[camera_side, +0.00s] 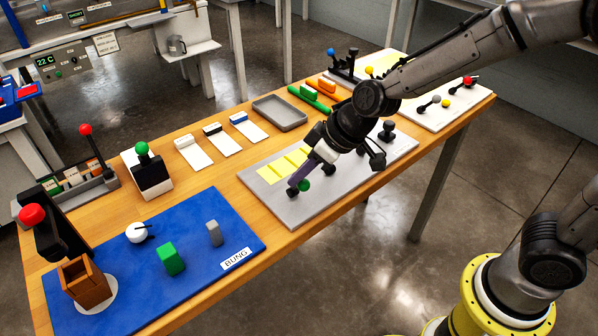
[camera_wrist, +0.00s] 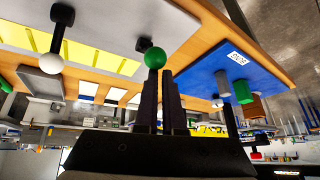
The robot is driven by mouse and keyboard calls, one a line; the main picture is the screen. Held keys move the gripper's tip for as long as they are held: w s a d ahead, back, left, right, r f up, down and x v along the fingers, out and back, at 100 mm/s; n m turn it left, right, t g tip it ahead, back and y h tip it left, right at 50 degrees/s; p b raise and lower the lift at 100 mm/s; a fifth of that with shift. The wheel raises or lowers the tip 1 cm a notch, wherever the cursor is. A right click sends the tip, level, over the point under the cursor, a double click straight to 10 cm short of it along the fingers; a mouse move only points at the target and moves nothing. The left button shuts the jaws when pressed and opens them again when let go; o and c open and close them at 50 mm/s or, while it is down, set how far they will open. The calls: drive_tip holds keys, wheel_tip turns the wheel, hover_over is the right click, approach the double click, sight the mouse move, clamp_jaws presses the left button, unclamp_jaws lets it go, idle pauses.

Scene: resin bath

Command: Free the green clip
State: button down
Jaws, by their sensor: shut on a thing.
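My gripper (camera_side: 300,176) reaches down over the left end of the grey board with yellow strips. In the wrist view my two dark fingers (camera_wrist: 162,100) are close together, shut on a green ball knob (camera_wrist: 155,57). The knob also shows in the side view (camera_side: 303,186), beside a dark ball foot (camera_side: 292,193) at the board's surface. A green clip-like bar with a block (camera_side: 313,96) lies farther back, right of the grey tray, away from my gripper. I cannot tell how it is fastened.
The grey board (camera_side: 262,186) carries another dark knobbed post (camera_side: 386,131). An orange piece (camera_side: 327,85) is next to the green bar. A blue mat (camera_side: 215,259) with blocks lies to the left; a grey tray (camera_side: 280,113) stands behind. The wooden table's front edge is close.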

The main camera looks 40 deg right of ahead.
drive_tip(key=shift+s+d+f+g, duration=0.1)
drive_tip(key=shift+s+f+g, duration=0.3)
drive_tip(key=shift+s+f, duration=0.35)
drive_tip(key=w+a+r, duration=0.2)
drive_tip(key=w+r, duration=0.1)
drive_tip(key=w, duration=0.1)
drive_tip(key=s+d+r, duration=0.2)
drive_tip(key=s+r, duration=0.1)
drive_tip(key=s, duration=0.6)
drive_tip(key=shift+d+r+t, duration=0.15)
drive_tip(key=shift+d+t, duration=0.25)
